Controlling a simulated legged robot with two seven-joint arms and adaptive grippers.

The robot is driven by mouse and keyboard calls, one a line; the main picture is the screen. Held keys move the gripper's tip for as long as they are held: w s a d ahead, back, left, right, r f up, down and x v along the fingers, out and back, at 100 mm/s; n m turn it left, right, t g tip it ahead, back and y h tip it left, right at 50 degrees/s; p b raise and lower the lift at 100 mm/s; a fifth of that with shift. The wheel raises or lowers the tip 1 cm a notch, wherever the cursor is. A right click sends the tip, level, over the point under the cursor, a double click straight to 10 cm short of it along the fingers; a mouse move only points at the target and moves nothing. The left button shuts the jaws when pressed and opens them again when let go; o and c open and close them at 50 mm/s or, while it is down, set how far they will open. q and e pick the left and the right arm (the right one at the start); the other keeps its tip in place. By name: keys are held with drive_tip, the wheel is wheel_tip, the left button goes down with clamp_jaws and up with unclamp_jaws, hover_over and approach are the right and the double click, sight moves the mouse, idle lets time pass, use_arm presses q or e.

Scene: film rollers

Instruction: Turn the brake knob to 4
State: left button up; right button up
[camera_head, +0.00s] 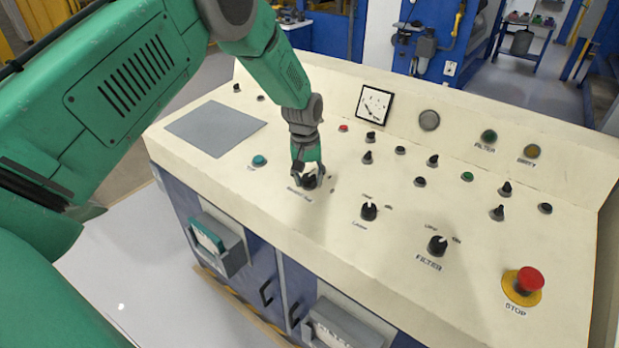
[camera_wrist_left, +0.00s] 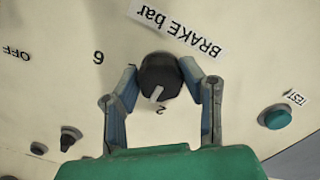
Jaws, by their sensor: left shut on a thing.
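The black brake knob (camera_head: 309,182) is on the cream control panel (camera_head: 290,228), at the front edge left of centre. In the left wrist view the knob (camera_wrist_left: 160,75) sits beside an upside-down "BRAKE bar" label (camera_wrist_left: 176,28). Its white pointer mark (camera_wrist_left: 157,93) faces down toward a digit 2 (camera_wrist_left: 159,138). Another digit, a 6 or 9 (camera_wrist_left: 98,57), is to its left. I cannot see a 4. My left gripper (camera_head: 306,172) is shut on the knob, with one finger on each side in the wrist view (camera_wrist_left: 163,88). My right gripper is out of view.
Similar black knobs labelled Lower (camera_head: 369,211) and FILTER (camera_head: 437,245) stand to the right. A red STOP button (camera_head: 530,279) is at the far right. A teal button (camera_head: 259,161) lies left of the brake knob. A gauge (camera_head: 374,104) is on the back panel.

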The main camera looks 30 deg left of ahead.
sight(306, 178)
use_arm(q)
drive_tip(key=m, duration=0.4)
drive_tip(key=shift+m, duration=0.3)
idle(0.3)
drive_tip(key=o, duration=1.1)
drive_tip(key=shift+o, duration=0.2)
drive_tip(key=shift+a, duration=0.1)
drive_tip(key=shift+r, duration=0.1)
wheel_tip(306, 178, up, 12)
drive_tip(key=shift+s+f, duration=0.2)
drive_tip(key=shift+s, duration=0.15)
